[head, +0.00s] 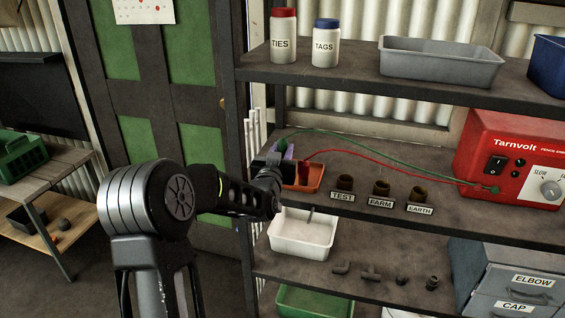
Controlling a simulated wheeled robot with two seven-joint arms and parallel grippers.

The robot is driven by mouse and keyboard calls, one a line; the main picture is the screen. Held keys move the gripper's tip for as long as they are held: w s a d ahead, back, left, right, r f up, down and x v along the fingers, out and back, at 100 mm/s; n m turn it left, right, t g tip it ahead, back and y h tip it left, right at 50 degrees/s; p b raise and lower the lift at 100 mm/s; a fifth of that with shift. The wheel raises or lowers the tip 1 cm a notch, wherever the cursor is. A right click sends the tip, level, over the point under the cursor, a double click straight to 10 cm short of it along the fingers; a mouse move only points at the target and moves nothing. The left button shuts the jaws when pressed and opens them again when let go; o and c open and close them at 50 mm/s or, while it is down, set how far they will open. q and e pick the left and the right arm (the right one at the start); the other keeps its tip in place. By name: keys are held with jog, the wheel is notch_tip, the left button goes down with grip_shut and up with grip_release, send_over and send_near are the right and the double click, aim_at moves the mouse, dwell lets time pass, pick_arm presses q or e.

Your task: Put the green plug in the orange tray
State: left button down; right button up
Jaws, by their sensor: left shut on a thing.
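The orange tray (312,187) sits on the middle shelf at its left end, just beyond my left gripper. A green lead (380,148) runs from the red Tarnvolt box to the green plug (282,146) at my left gripper (277,160). The gripper is shut on the green plug, at the left side of the tray; the arm hides much of the plug. I cannot tell whether the plug touches the tray. A red lead (370,159) ends at the tray, its plug seemingly in it. My right gripper is not in view.
The red Tarnvolt box (510,155) stands at the right of the shelf. A white tray (300,242) and pipe fittings are on the shelf below.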

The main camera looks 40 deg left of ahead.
pick_arm(q)
notch_tip(320, 180, down, 4)
jog(key=shift+r, duration=0.1)
dwell(0.4)
jog(key=c, duration=1.1)
grip_release()
